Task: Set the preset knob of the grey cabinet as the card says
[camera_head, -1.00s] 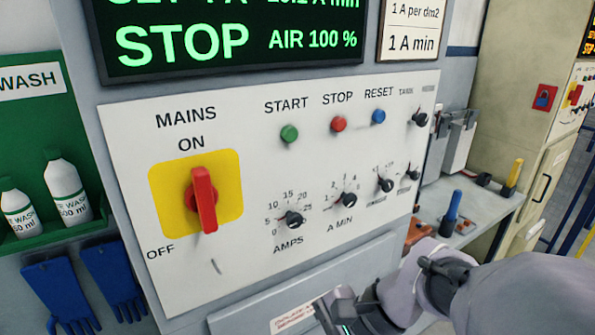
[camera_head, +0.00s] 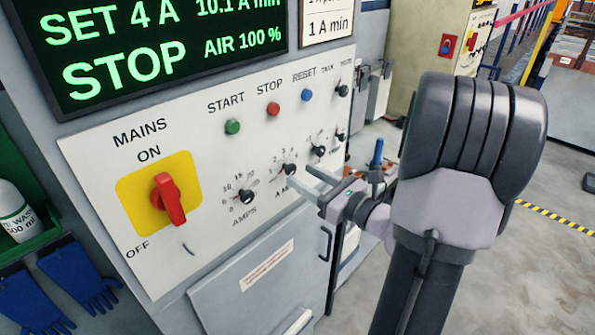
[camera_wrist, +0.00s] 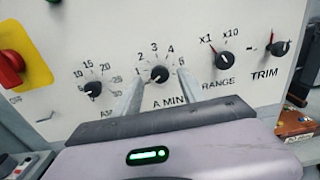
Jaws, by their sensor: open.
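The grey cabinet (camera_head: 225,301) has a white panel of knobs. The A MIN knob (camera_head: 290,169) is black; it also shows in the wrist view (camera_wrist: 159,74), on a scale from 1 to 5. Its red mark points left, near the low end; the exact setting is hard to read. The card (camera_head: 327,27) above the panel reads "1 A min"; its upper line is cut off. My gripper (camera_head: 291,176) is open. In the wrist view its two fingers (camera_wrist: 158,86) stand left and right of the A MIN knob, apart from it. How deep they reach is unclear.
The AMPS knob (camera_wrist: 92,87) is left of my fingers, the RANGE knob (camera_wrist: 222,60) and TRIM knob (camera_wrist: 279,48) right. The red MAINS switch (camera_head: 168,198) sits further left. START, STOP and RESET buttons are above. The display (camera_head: 170,50) reads SET 4 A, 10.1 A min, STOP.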

